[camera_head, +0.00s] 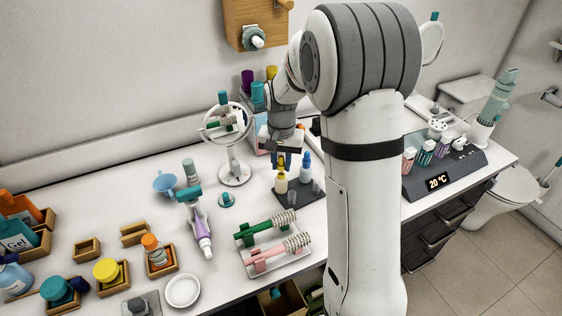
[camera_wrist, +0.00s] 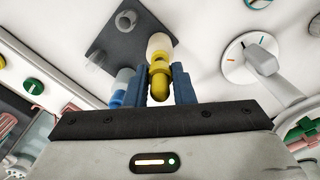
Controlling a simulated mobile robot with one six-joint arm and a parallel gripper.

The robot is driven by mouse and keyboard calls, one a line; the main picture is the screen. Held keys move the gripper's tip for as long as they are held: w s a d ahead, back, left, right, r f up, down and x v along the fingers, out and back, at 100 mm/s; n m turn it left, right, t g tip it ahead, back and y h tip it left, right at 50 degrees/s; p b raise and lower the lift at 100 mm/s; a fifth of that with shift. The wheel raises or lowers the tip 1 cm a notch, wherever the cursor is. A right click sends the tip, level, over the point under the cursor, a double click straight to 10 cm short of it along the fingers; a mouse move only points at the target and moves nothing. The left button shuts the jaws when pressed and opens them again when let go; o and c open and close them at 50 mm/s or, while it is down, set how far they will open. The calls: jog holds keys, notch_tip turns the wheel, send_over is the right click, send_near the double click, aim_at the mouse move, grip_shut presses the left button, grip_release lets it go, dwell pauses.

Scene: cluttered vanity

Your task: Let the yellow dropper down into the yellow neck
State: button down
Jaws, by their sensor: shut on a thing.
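My gripper (camera_head: 281,163) points down over the dark holder, its blue fingers shut on the yellow dropper (camera_head: 281,171). In the wrist view the yellow dropper (camera_wrist: 160,84) shows its rounded bulb between the fingers (camera_wrist: 159,73). The cream bottle (camera_head: 281,184) stands upright directly below the dropper; it also shows in the wrist view (camera_wrist: 159,42). Yellow shows at the bottle's top, but dropper and neck overlap there. I cannot tell how far the dropper's tip is inside the neck.
A blue-topped bottle (camera_head: 306,172) stands close to the right on the same dark holder (camera_head: 291,197). A round mirror (camera_head: 235,172) stands to the left. A rack with green and pink brushes (camera_head: 273,262) lies in front. A white tabletop strip between mirror and holder is clear.

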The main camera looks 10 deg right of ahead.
jog(key=shift+f+b, duration=0.8)
jog(key=shift+f, duration=0.4)
jog(key=c, duration=1.1)
grip_release()
jog(key=shift+c, duration=0.2)
jog(key=shift+r, duration=0.15)
notch_tip(320, 180, up, 8)
jog(key=shift+f, duration=0.15)
jog(key=shift+s, duration=0.1)
